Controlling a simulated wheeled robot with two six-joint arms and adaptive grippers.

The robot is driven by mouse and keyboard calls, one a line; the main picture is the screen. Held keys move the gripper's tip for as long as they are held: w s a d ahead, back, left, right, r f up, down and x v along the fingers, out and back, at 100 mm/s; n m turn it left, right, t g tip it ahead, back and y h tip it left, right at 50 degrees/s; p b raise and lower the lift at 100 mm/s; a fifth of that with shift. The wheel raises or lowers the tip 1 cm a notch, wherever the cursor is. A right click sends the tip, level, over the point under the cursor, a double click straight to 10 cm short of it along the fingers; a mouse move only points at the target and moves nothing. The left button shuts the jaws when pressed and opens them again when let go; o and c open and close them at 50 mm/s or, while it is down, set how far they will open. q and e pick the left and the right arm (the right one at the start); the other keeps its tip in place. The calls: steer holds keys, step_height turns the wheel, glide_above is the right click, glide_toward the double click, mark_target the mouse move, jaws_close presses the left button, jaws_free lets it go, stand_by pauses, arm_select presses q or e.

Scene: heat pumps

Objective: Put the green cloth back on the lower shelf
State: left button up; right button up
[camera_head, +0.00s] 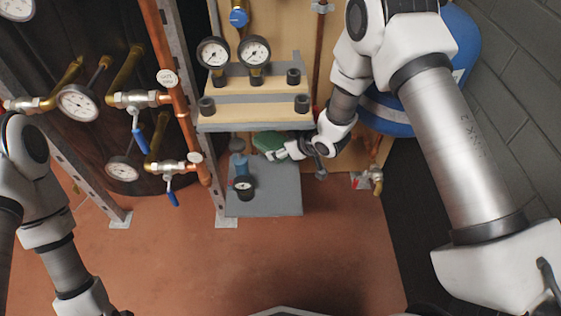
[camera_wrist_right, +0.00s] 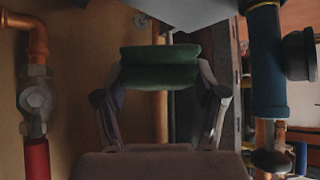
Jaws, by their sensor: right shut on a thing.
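The green cloth (camera_head: 270,142) shows in the head view just below the front edge of the wooden shelf unit. My right gripper (camera_head: 284,150) is shut on it from the right. In the right wrist view the folded cloth (camera_wrist_right: 160,66) is pinched between the two fingertips (camera_wrist_right: 160,80). The lower wooden shelf board (camera_head: 255,109) of the unit is above the cloth in the picture, and a grey slab (camera_head: 265,203) lies below it. My left arm shows at the left edge, but its gripper is out of view.
Two pressure gauges (camera_head: 254,52) stand on the upper board. A blue tank (camera_head: 391,116) is behind my right arm. Copper pipes (camera_head: 183,100) are at left. The front floor is clear.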

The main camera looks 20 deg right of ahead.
step_height(320, 180, down, 10)
steer(key=b, duration=0.3)
steer(key=shift+r+b, duration=0.2)
steer(key=shift+b, duration=0.15)
steer(key=shift+f, duration=0.1)
steer(key=o, duration=1.3)
steer(key=shift+s+r, duration=0.1)
steer(key=shift+r, duration=0.15)
steer(key=p+v, duration=0.4)
steer(key=v, duration=0.7)
steer(key=shift+s+d+r, duration=0.1)
steer(key=shift+s+r, duration=0.1)
steer(key=shift+s, duration=0.2)
